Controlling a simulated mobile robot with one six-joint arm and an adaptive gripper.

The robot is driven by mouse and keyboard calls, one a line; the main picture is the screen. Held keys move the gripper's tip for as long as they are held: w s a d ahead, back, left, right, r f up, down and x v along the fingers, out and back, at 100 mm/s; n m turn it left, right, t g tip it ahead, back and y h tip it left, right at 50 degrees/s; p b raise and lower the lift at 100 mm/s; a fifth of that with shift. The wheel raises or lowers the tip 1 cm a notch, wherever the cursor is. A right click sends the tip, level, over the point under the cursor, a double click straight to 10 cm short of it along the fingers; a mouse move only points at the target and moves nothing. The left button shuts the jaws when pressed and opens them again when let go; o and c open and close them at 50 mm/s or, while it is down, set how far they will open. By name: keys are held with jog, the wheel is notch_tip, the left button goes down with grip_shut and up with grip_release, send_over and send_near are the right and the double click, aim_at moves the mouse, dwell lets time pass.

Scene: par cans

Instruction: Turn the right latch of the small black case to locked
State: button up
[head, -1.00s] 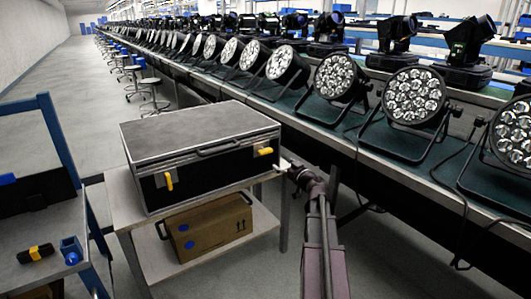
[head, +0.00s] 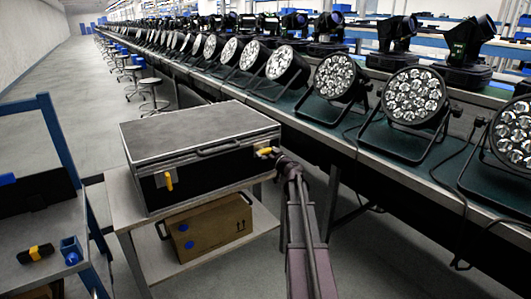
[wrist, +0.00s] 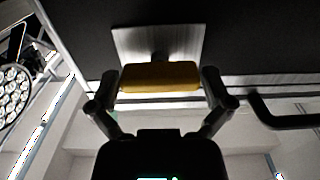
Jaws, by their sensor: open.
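The small black case (head: 205,188), with a grey lid and metal trim, rests on a light table. Its right latch (head: 262,151) is yellow and lies about level across the case front. In the wrist view this latch (wrist: 160,77) is a yellow bar on a pale metal plate (wrist: 148,43). My gripper (wrist: 160,88) is open, with one finger at each end of the bar; I cannot tell whether they touch it. In the head view my gripper (head: 271,154) is at the latch, partly covering it.
The case's black carry handle (head: 218,148) sits between the latches; it also shows close to my gripper in the wrist view (wrist: 290,121). A cardboard box (head: 210,226) lies on the shelf below. A long bench of par cans (head: 411,96) runs along the right.

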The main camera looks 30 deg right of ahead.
dwell(0.3)
jog(key=c, duration=0.8)
jog(key=shift+m, duration=0.4)
jog(key=m, duration=0.4)
jog(key=shift+w, duration=0.1)
jog(key=m, duration=0.4)
jog(key=shift+d+m, duration=0.1)
jog(key=shift+m, duration=0.2)
jog(key=m, duration=0.4)
jog(key=shift+m, duration=2.3)
